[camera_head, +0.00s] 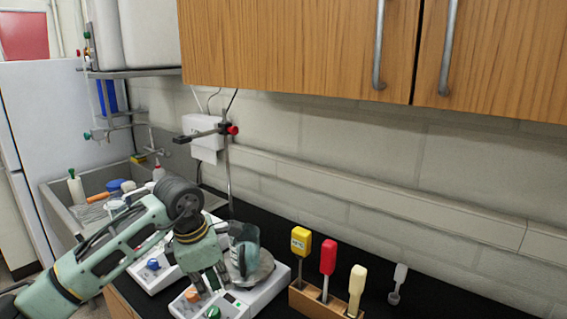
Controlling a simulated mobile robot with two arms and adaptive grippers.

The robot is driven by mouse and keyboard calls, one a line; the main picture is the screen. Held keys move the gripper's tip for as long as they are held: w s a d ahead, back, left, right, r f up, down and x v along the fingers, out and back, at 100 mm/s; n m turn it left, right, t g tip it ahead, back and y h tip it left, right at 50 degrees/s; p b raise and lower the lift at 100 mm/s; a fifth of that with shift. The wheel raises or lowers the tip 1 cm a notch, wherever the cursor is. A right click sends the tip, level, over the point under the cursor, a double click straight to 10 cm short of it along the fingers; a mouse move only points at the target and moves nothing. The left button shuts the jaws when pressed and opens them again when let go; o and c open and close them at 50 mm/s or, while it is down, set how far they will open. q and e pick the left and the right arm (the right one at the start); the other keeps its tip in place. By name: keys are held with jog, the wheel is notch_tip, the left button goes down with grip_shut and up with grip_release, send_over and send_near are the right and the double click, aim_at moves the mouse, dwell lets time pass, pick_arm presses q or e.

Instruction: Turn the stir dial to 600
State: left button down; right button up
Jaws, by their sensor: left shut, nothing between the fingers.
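A white hotplate stirrer (262,293) stands on the black bench with a beaker (244,252) of bluish liquid on its round plate. Its front panel carries an orange dial (193,295) and a green dial (213,312). I cannot read which one is for stirring or its setting. My left gripper (212,284) comes in from the left and points down over the panel, close to the orange dial. Its fingers are shut with nothing between them. I cannot tell whether they touch the panel. My right gripper is not in view.
A second white stirrer with a blue dial (153,264) stands behind my left arm. A wooden rack (318,304) with yellow, red and cream-handled tools is right of the front stirrer. A clamp stand (229,175) rises behind; a sink (60,205) is at left.

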aim_at(214, 314)
pick_arm(q)
jog(key=f+b, duration=0.2)
jog(key=f, duration=0.2)
jog(key=shift+w+d+f+b, duration=0.35)
jog(key=shift+w+f+b, duration=0.05)
jog(key=shift+f+b, duration=0.4)
jog(key=shift+f, duration=0.05)
jog(key=shift+s, duration=0.15)
jog(key=shift+d, duration=0.1)
